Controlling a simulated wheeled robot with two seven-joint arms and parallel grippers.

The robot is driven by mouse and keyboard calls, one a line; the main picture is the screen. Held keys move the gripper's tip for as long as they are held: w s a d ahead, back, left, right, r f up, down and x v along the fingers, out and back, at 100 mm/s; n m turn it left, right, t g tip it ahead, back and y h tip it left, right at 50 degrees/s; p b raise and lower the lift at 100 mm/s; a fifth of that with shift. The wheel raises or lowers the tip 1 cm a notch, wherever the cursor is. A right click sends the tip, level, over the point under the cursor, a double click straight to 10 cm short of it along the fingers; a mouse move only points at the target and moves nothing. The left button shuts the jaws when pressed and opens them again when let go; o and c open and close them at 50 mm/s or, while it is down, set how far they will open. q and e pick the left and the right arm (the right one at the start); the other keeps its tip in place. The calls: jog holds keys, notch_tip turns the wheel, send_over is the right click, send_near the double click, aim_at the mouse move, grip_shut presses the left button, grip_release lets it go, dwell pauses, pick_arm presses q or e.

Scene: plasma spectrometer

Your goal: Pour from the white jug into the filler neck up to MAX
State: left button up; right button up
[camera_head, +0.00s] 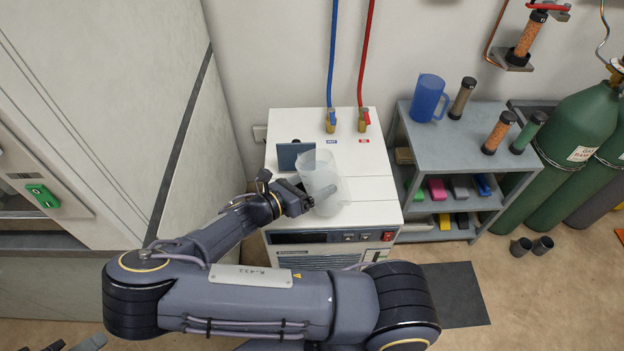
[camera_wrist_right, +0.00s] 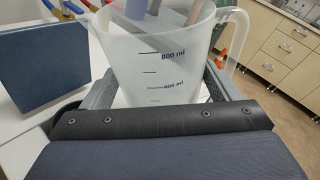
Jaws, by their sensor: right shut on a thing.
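The white translucent jug (camera_head: 316,168) is above the top of the white chiller box (camera_head: 375,190), looking roughly upright. My right gripper (camera_head: 318,196) is shut on the jug's body. In the right wrist view the jug (camera_wrist_right: 155,65) shows 800 ml and 600 ml marks, with its handle to the right and a finger on each side. I cannot make out a liquid level. A blue flat panel (camera_head: 291,154) stands on the chiller top behind and left of the jug. No filler neck or MAX mark shows. Part of my left gripper (camera_head: 75,344) shows at the bottom left edge, mostly cut off.
A blue tap (camera_head: 331,120) and a red tap (camera_head: 364,119) with hoses stand at the chiller's back. A grey shelf (camera_head: 455,150) on the right holds a blue jug (camera_head: 428,98) and several cylinders. Green gas bottles (camera_head: 575,130) stand further right. A tall cabinet is left.

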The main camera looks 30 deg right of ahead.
jog(key=shift+r, duration=0.1)
dwell(0.3)
jog(key=shift+s+n+p, duration=0.25)
jog(key=shift+n+p, duration=0.35)
jog(key=shift+p, duration=0.2)
dwell(0.3)
jog(key=shift+s+n+g+h+p, duration=0.15)
jog(key=shift+n+g+h+p, duration=0.15)
jog(key=shift+n+p, duration=0.3)
dwell(0.3)
jog(key=shift+s+r+n+p, duration=0.15)
jog(key=shift+r+n+p, duration=0.15)
jog(key=shift+n+p, duration=0.55)
